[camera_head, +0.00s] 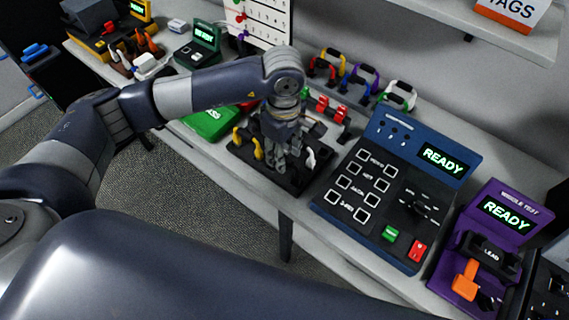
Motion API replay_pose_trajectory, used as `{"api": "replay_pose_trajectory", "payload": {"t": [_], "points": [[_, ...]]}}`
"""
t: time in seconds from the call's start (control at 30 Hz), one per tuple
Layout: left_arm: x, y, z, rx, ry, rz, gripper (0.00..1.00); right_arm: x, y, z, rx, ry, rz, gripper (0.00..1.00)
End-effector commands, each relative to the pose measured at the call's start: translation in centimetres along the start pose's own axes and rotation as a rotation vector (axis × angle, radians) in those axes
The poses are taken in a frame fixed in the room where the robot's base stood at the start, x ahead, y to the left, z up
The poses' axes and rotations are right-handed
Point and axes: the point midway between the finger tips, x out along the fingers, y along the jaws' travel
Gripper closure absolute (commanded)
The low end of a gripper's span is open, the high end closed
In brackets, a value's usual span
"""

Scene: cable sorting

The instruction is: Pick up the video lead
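My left gripper (275,160) points down over a black tray (290,187) near the front edge of the bench. Its fingers look close together, but I cannot tell if they are shut or hold anything. A yellow lead end (257,149) lies on the tray just left of the gripper, and a white one (310,158) just right of it. No label shows which lead is the video lead. The gripper and wrist hide the tray's middle.
Looped coloured leads (361,78) stand in a rack behind the tray. A blue test panel (334,187) reading READY and a purple tester (452,250) with an orange plug (465,280) stand to the right. A green tray (210,121) lies left. A shelf (460,30) overhangs the back.

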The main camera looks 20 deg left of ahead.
Motion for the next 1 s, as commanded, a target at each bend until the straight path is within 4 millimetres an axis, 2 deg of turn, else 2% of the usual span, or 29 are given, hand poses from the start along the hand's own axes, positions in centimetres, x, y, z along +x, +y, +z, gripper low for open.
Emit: {"api": "replay_pose_trajectory", "payload": {"t": [0.03, 0.1, 0.3, 0.53, 0.57, 0.7, 0.73, 1.0], "points": [[0.3, -0.1, 0.0, -0.002, -0.001, -0.007, 0.62, -1.0, -0.1, -0.2, 0.0, 0.001, -0.002, 0.6], [1.3, 0.1, 0.0, -0.002, -0.001, -0.007, 0.62, -1.7, -0.2, -0.3, 0.0, 0.002, -0.003, 0.6], [3.7, 0.2, 0.0, 0.0, -0.001, -0.003, 0.62, -2.2, -0.2, -0.4, 0.0, 0.003, -0.002, 0.6], [4.0, 0.2, 0.0, 0.0, -0.001, -0.001, 0.62, -2.1, 0.0, -0.5, 0.0, 0.005, 0.0, 0.6], [4.0, 0.2, 0.0, 0.0, -0.001, -0.001, 0.64, -2.1, 0.0, -0.6, 0.0, 0.006, 0.0, 0.6], [4.0, 0.2, 0.0, 0.0, -0.001, -0.001, 0.96, -2.1, 0.3, -0.6, -0.001, 0.006, 0.003, 0.6], [4.0, 0.2, 0.0, 0.0, -0.001, -0.001, 1.0, -2.1, 0.3, -0.6, -0.001, 0.006, 0.004, 0.6], [4.0, 0.2, 0.0, -0.001, -0.001, 0.0, 1.0, -2.1, 0.5, -0.6, -0.001, 0.006, 0.006, 0.6]]}}
